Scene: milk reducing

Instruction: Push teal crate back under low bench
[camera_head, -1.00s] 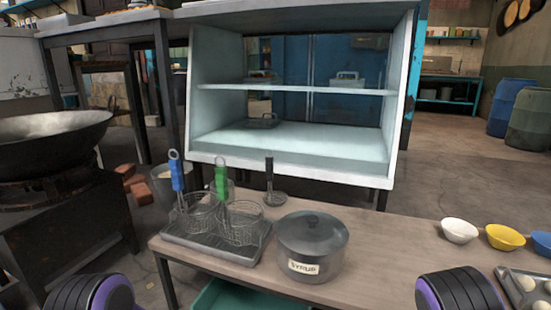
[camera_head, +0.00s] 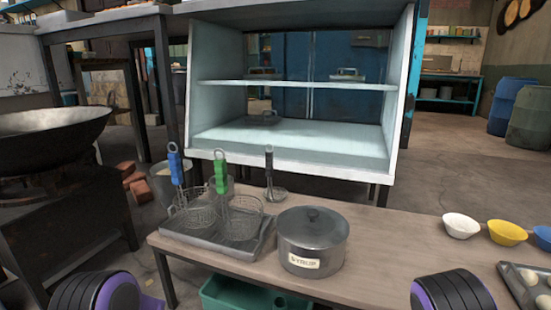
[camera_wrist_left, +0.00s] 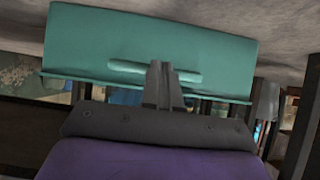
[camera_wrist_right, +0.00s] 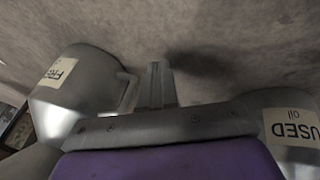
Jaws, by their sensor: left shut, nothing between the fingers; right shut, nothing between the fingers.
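The teal crate (camera_head: 245,295) sits low beneath the wooden bench (camera_head: 390,228); its top part shows at the bottom of the head view, the rest is cut off or hidden. In the left wrist view the crate's wall (camera_wrist_left: 210,48) with a raised bar-shaped handle fills the upper middle. My left gripper (camera_wrist_left: 160,70) is shut and empty, its tips in front of that handle; I cannot tell whether they touch it. My right gripper (camera_wrist_right: 157,70) is shut and empty, over bare floor between two metal cans. Neither gripper's fingers show in the head view.
In the right wrist view a can (camera_wrist_right: 75,90) stands left and a can marked USED oil (camera_wrist_right: 292,130) right, both close to my gripper. On the bench stand a syrup pot (camera_head: 312,240), fry baskets (camera_head: 240,222) and several bowls. A wok stove (camera_head: 55,200) stands left.

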